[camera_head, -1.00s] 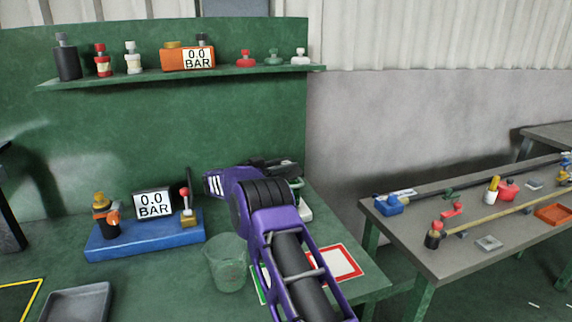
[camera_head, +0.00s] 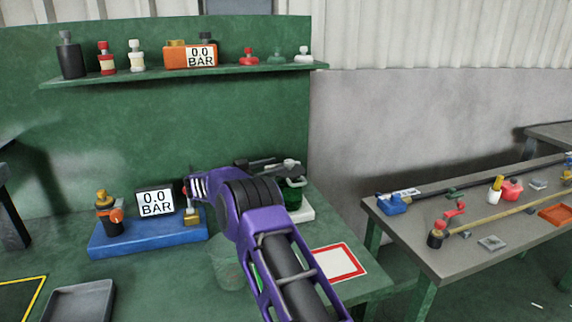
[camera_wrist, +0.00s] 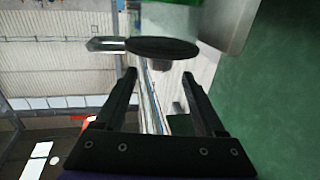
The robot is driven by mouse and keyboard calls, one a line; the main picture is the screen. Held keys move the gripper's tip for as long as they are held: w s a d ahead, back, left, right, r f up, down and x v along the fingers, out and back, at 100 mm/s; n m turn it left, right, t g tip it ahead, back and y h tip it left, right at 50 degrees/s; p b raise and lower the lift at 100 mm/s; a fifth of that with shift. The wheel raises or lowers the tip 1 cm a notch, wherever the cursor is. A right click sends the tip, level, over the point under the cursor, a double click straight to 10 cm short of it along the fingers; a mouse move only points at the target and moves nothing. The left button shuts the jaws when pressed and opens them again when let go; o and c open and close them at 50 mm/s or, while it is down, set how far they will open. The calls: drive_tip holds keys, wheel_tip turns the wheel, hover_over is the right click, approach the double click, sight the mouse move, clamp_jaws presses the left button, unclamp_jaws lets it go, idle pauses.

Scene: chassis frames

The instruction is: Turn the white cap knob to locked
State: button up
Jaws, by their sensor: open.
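A green-bodied device (camera_head: 292,195) stands on a white base (camera_head: 301,214) at the bench's right end, partly hidden by my arm. A light grey piece (camera_head: 291,164) shows at its top. In the wrist view, a dark round disc (camera_wrist: 162,48) with a grey lever (camera_wrist: 105,44) lies just ahead of my gripper (camera_wrist: 158,76). Its fingers are open, with nothing between them, and seem apart from the disc. In the head view my gripper (camera_head: 268,163) is beside the device's top, pointing right. I cannot tell which part is the white cap knob or its setting.
A clear cup (camera_head: 226,268) stands partly behind my arm. A red-framed white card (camera_head: 338,262) lies nearby. A blue base (camera_head: 120,240) with a gauge (camera_head: 155,202) is left. A small white-capped part (camera_head: 303,56) sits on the shelf (camera_head: 180,76). Another table (camera_head: 420,245) is right.

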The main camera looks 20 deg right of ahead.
drive_tip(key=v, duration=1.1)
drive_tip(key=shift+a, duration=0.25)
drive_tip(key=shift+r, duration=0.1)
